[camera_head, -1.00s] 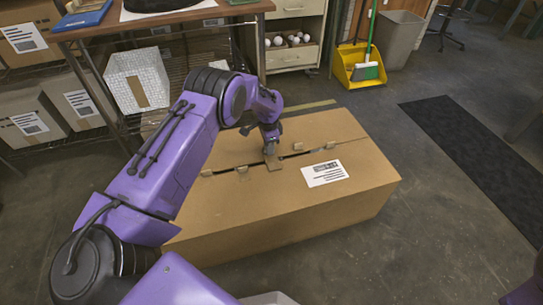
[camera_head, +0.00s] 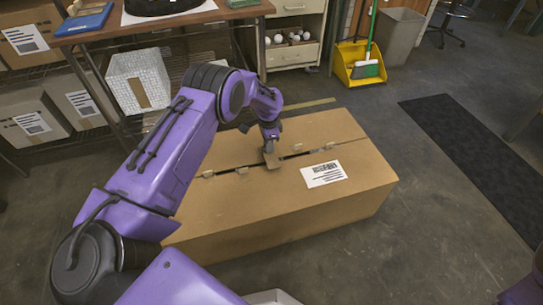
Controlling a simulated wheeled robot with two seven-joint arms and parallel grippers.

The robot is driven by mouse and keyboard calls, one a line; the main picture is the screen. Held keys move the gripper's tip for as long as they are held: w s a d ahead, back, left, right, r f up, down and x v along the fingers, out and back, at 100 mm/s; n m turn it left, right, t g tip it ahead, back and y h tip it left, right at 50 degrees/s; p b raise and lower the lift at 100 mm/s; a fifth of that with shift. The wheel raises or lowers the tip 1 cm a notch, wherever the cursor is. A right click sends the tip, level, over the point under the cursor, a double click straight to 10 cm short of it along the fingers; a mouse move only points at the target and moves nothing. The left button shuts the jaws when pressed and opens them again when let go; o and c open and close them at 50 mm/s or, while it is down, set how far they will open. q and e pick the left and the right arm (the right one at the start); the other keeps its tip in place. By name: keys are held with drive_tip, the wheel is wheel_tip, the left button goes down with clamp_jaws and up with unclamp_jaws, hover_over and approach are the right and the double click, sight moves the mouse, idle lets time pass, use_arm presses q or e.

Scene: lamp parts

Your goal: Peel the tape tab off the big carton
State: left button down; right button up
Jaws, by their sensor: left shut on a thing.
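The big carton (camera_head: 240,212) lies on the floor in front of me, with a dark seam across its top. Several small tan tape tabs sit along the seam, among them one at the left (camera_head: 208,174) and one at the right (camera_head: 330,146). My left gripper (camera_head: 269,149) reaches down to the middle of the seam and is shut on a tan tape tab (camera_head: 272,161). The fingertips are small here, and I cannot tell how much of this tab is off the cardboard. Of my right arm only a purple piece shows at the lower right edge; its gripper is out of view.
A white label (camera_head: 323,174) is on the carton's top. A wooden table (camera_head: 200,17) and shelves with boxes stand behind on the left. A yellow dustpan (camera_head: 357,66) and a grey bin (camera_head: 398,38) are at the back. The floor on the right is clear, with a dark mat (camera_head: 480,155).

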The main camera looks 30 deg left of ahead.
use_arm(q)
drive_tip(key=shift+r, duration=0.1)
wheel_tip(320, 180, up, 6)
drive_tip(key=p, duration=0.5)
idle(0.5)
